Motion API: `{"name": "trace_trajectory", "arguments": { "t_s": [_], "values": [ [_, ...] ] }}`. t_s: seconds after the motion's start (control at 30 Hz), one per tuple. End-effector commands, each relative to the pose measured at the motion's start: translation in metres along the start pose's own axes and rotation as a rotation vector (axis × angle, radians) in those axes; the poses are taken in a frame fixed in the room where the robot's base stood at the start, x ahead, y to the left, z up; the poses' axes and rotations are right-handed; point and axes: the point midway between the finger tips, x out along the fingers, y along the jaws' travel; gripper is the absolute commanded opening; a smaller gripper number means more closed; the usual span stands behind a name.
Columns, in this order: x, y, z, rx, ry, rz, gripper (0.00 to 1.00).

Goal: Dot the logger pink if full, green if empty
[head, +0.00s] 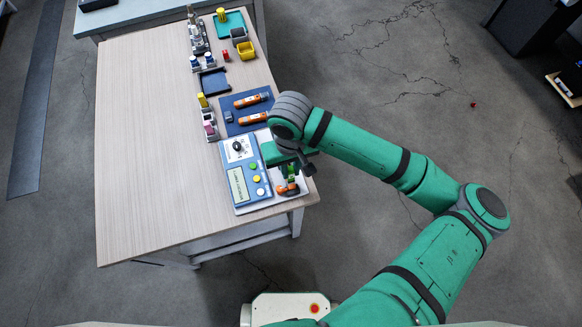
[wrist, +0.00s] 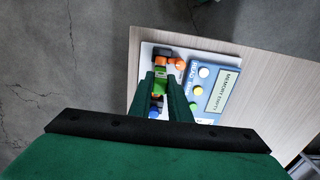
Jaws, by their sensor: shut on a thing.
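My gripper (wrist: 160,80) is shut on a bright green piece, seemingly a green marker (wrist: 159,84). It is over the white tray of the blue reader (head: 236,154). An orange logger (head: 291,188) shows just below the fingers; its end also shows in the wrist view (wrist: 164,54). The fingers hide much of it. I cannot tell whether marker and logger touch, or whether the logger bears a dot. The reader's screen (wrist: 227,92) appears to read "MEMORY EMPTY". A pink marker (head: 210,130) stands in a small holder left of the blue mat.
Two more orange loggers (head: 252,100) lie on the blue mat (head: 237,128) behind the reader. The left of the wooden table (head: 150,150) is bare.

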Motion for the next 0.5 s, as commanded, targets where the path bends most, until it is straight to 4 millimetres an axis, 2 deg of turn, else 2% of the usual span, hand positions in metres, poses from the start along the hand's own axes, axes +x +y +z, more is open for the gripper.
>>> {"name": "trace_trajectory", "arguments": {
  "t_s": [0.5],
  "values": [
    [0.0078, -0.0001, 0.0, 0.001, 0.0, 0.0, 0.02]
  ]
}}
